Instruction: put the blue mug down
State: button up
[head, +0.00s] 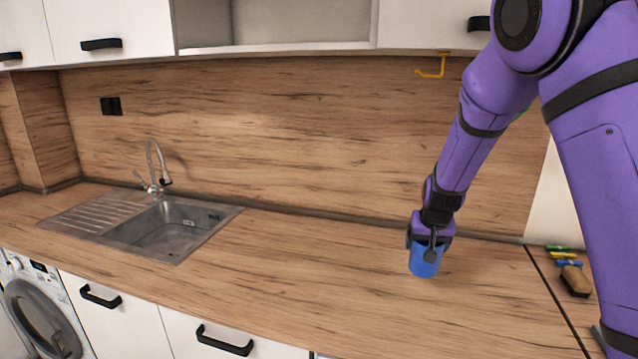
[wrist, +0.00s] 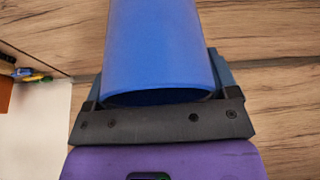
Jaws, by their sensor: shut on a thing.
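The blue mug (head: 424,262) is at the right part of the wooden worktop in the head view, upright or nearly so. My gripper (head: 431,241) comes down from above and is shut on it near its top. In the wrist view the mug (wrist: 160,50) fills the upper middle, its rim close to the dark gripper body (wrist: 160,122). The fingers are mostly hidden behind the mug there. I cannot tell whether the mug's bottom touches the worktop (head: 330,275) or hangs just above it.
A steel sink (head: 170,232) with a tap (head: 154,170) is at the left. A brush (head: 575,280) and several coloured pegs (head: 563,254) lie at the far right, past a dark seam. A yellow hook (head: 432,70) hangs under the cupboards. The worktop between sink and mug is clear.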

jog(key=shift+w+d+r+m+h, duration=0.2)
jog(key=shift+w+d+m, duration=0.1)
jog(key=shift+w+d, duration=0.35)
jog(key=shift+w+d+r+m+h, duration=0.2)
jog(key=shift+w+d+m, duration=0.15)
jog(key=shift+w, duration=0.4)
jog(key=shift+d, duration=0.15)
jog(key=shift+s, duration=0.1)
